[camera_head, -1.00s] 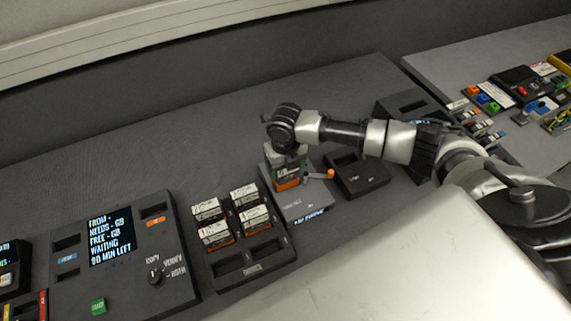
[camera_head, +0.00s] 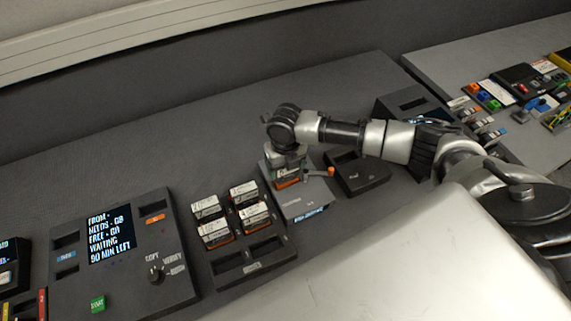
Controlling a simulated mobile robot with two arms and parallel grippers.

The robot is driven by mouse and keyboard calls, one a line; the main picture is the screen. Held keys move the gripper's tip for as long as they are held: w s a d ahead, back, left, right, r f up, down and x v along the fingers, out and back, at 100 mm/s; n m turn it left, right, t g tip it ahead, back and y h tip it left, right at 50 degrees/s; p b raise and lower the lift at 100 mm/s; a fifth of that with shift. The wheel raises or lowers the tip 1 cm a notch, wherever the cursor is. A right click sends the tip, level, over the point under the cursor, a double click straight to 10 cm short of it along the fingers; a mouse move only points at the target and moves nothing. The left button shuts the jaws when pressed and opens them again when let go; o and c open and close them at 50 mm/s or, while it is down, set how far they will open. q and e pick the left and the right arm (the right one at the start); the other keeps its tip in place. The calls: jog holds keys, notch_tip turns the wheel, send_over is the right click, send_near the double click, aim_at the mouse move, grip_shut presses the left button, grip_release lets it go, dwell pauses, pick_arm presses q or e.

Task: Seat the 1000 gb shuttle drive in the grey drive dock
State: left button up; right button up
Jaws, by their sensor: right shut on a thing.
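The grey drive dock (camera_head: 303,205) stands in the middle of the desk, with an orange-tipped lever (camera_head: 323,172) on its right side. My right gripper (camera_head: 288,165) points down over the dock's back part and is shut on a drive (camera_head: 287,182) with an orange lower band. The drive stands upright at the dock's slot. The gripper covers its top, and I cannot tell how deep it sits or read its label. My left gripper is not in view.
A dark rack (camera_head: 241,264) left of the dock holds several white-labelled drives (camera_head: 216,233) and has empty front slots. A copier panel (camera_head: 124,262) with a lit screen stands further left. A black box (camera_head: 357,176) lies right of the dock, under my right arm. The desk behind is clear.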

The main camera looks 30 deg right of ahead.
jog(key=shift+f, duration=0.45)
jog(key=o, duration=1.1)
jog(key=shift+r, duration=0.1)
notch_tip(320, 180, up, 7)
jog(key=p, duration=0.7)
jog(key=shift+r, duration=0.2)
jog(key=shift+f, duration=0.1)
